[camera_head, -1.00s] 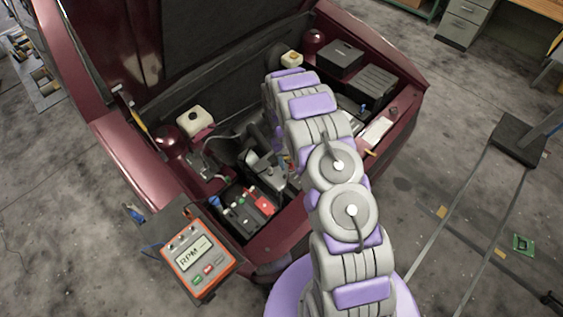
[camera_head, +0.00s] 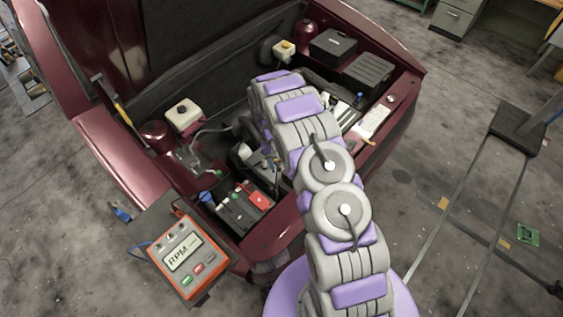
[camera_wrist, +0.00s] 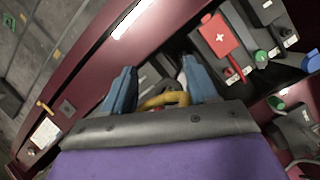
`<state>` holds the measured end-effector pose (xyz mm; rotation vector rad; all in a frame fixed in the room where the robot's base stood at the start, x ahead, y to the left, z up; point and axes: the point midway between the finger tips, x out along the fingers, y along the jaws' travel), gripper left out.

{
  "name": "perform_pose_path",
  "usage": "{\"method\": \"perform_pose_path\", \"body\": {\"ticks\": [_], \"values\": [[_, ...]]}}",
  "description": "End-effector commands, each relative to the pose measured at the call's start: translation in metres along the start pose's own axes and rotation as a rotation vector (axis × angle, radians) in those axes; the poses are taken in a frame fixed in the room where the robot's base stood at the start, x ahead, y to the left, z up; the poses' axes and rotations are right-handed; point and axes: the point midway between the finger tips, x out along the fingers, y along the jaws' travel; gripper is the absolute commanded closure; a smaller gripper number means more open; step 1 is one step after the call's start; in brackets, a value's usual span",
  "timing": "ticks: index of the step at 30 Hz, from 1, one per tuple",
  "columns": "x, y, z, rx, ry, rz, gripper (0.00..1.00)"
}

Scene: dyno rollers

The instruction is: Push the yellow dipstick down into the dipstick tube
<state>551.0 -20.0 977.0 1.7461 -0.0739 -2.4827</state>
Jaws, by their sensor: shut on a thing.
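In the wrist view my gripper (camera_wrist: 157,76) has its two blue fingers on either side of the yellow dipstick's looped handle (camera_wrist: 166,99). The gripper is shut on this handle, which sits low between the fingers near the palm. The dipstick's shaft cannot be made out below the handle. The dipstick tube cannot be told apart in either view. In the head view my arm reaches into the open engine bay and hides the gripper and dipstick.
A battery (camera_head: 243,210) with a red cover sits at the bay's front; the cover (camera_wrist: 221,42) also shows in the wrist view. The maroon front edge (camera_head: 285,232) of the car lies below. An orange RPM meter (camera_head: 187,258) is at front left. Black boxes (camera_head: 368,76) line the bay's right.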

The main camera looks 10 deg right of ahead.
Motion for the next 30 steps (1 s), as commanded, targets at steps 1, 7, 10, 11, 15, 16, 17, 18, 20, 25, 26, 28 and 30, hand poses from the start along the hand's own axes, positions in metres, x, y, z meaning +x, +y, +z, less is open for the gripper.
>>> {"method": "perform_pose_path", "body": {"ticks": [1, 7, 10, 11, 15, 16, 17, 18, 20, 25, 26, 28, 30], "values": [[0.010, -0.007, -0.004, -0.003, 0.001, 0.005, 1.00], [0.031, -0.011, -0.011, -0.003, 0.002, 0.006, 1.00], [0.043, -0.005, -0.015, -0.004, 0.002, -0.002, 1.00], [0.047, -0.004, -0.017, -0.004, 0.002, -0.004, 1.00], [0.063, 0.003, -0.022, -0.007, 0.003, -0.014, 1.00], [0.067, 0.004, -0.023, -0.007, 0.003, -0.014, 1.00], [0.070, 0.003, -0.025, -0.007, 0.003, -0.014, 1.00], [0.074, 0.002, -0.026, -0.007, 0.003, -0.013, 1.00], [0.081, -0.001, -0.029, -0.006, 0.003, -0.010, 1.00], [0.098, -0.012, -0.036, -0.003, 0.002, 0.000, 1.00], [0.101, -0.014, -0.037, -0.003, 0.001, 0.002, 1.00], [0.108, -0.017, -0.040, -0.003, 0.002, 0.004, 1.00], [0.115, -0.018, -0.042, -0.003, 0.002, 0.003, 1.00]]}}
